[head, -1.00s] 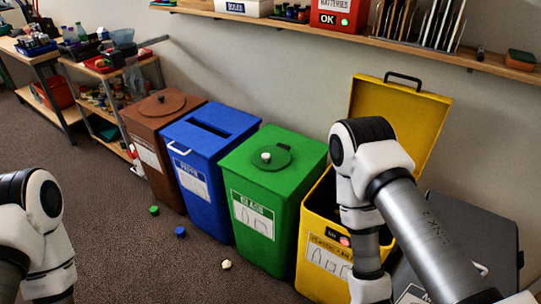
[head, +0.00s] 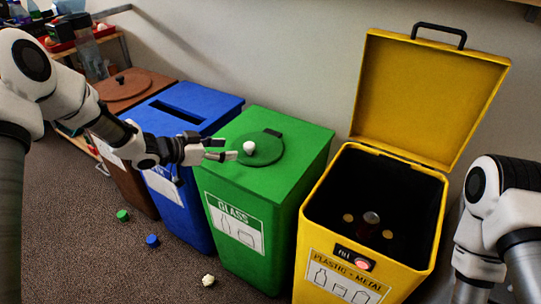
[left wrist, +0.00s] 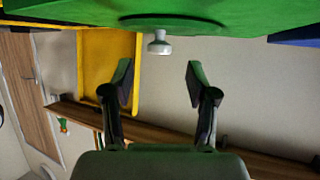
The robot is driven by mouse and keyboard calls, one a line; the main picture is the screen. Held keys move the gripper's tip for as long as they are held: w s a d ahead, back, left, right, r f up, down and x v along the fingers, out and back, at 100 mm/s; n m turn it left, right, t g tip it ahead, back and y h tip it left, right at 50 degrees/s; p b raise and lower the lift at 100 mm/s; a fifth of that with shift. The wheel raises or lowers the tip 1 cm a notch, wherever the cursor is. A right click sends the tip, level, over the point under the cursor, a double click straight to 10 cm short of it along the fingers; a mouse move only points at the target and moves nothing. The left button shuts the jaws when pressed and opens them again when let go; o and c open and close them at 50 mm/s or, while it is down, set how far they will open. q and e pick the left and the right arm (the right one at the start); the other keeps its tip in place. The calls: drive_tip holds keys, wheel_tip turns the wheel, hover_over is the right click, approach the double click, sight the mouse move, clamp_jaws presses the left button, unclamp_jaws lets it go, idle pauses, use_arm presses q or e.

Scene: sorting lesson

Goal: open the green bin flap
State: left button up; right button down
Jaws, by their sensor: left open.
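The green bin (head: 270,195) stands between the blue and yellow bins with a GLASS label on its front. Its round green flap (head: 268,153) lies flat and closed on top, with a pale knob (head: 249,148). My left gripper (head: 229,149) is open and empty just left of the knob, low over the bin top. In the left wrist view the knob (left wrist: 159,43) shows beyond and between the spread fingertips (left wrist: 161,78), apart from them. My right arm shows at the right edge, but its gripper is out of view.
The yellow bin (head: 315,215) stands open with its lid (head: 425,95) raised and a few items inside. The blue bin (head: 190,105) and brown bin (head: 122,90) are to the left. A green cap (head: 122,215), a blue cap (head: 152,240) and a pale lump (head: 208,280) lie on the floor.

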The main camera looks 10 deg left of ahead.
sight(248, 145)
use_arm(q)
drive_tip(key=shift+s+r+t, duration=0.15)
drive_tip(key=shift+r+t, duration=0.15)
drive_tip(key=shift+r, duration=0.2)
drive_tip(key=shift+d+r, duration=0.1)
drive_tip(key=shift+d, duration=0.05)
drive_tip(key=b+x, duration=0.1)
drive_tip(key=x, duration=0.5)
drive_tip(key=shift+w+f+b, duration=0.2)
drive_tip(key=shift+f+b, duration=0.1)
drive_tip(key=shift+w+d+f, duration=0.1)
drive_tip(key=shift+w+d, duration=0.25)
clamp_jaws()
